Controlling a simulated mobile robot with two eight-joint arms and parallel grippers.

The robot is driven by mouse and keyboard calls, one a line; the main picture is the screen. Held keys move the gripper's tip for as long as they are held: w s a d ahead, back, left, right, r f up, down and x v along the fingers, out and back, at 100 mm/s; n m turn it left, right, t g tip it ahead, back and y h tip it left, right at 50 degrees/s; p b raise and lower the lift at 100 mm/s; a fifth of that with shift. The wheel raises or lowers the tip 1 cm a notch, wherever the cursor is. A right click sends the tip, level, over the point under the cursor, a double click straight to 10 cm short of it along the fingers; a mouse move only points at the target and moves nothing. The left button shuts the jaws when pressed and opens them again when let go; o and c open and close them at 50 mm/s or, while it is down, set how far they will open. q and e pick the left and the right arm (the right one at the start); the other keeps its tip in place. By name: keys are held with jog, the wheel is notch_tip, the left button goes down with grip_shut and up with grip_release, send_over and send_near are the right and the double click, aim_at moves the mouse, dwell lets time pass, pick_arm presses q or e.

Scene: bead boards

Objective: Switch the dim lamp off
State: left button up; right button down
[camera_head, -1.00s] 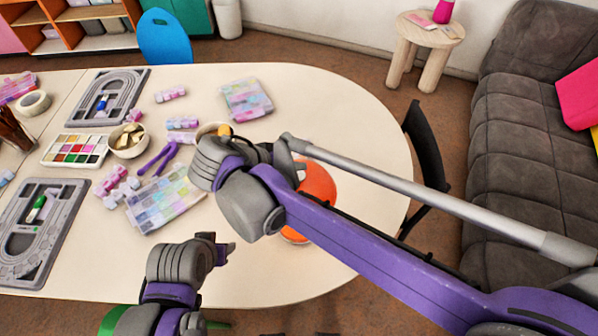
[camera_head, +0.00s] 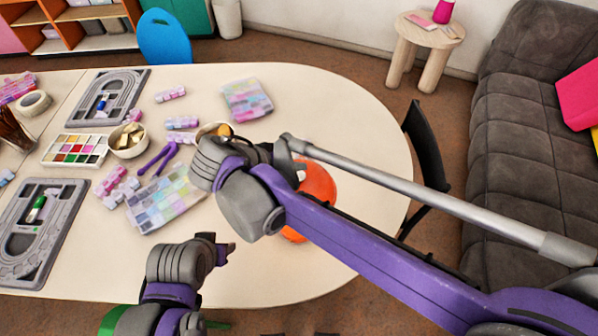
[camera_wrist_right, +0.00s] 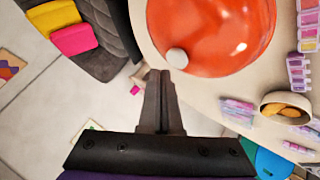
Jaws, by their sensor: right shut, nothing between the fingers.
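The lamp (camera_head: 319,182) is a glossy orange dome on the table, partly hidden behind my right arm in the head view. In the right wrist view the orange dome (camera_wrist_right: 225,28) fills the top, with a round white button (camera_wrist_right: 177,58) on its near edge. My right gripper (camera_wrist_right: 159,74) is shut and empty, its tips close beside the button. I cannot tell whether they touch it. In the head view my right fingers are mostly hidden by the arm. My left gripper (camera_head: 222,246) hangs near the table's front edge, away from the lamp; its finger gap is unclear.
The cream table (camera_head: 340,100) holds pastel bead boxes (camera_head: 246,99), a bowl (camera_head: 128,141), a paint set (camera_head: 75,150) and grey bead boards (camera_head: 40,225) on the left. A dark chair (camera_head: 426,145) stands at the right edge. The table's far right is clear.

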aim_at(296, 178)
dwell(0.4)
pick_arm(q)
jog(key=shift+s+f, duration=0.15)
jog(key=shift+f, duration=0.1)
pick_arm(e)
jog(key=shift+f, duration=0.45)
pick_arm(q)
jog(key=shift+s+f+b, duration=0.1)
jog(key=shift+f+b, duration=0.25)
jog(key=shift+b, duration=0.1)
pick_arm(e)
jog(key=shift+f, duration=0.55)
pick_arm(q)
jog(key=shift+r, duration=0.15)
pick_arm(e)
jog(key=shift+r, duration=0.15)
pick_arm(q)
jog(key=shift+w+r+p, duration=0.4)
jog(key=shift+r+p, duration=0.25)
jog(key=shift+r, duration=0.1)
pick_arm(e)
jog(key=shift+r, duration=0.85)
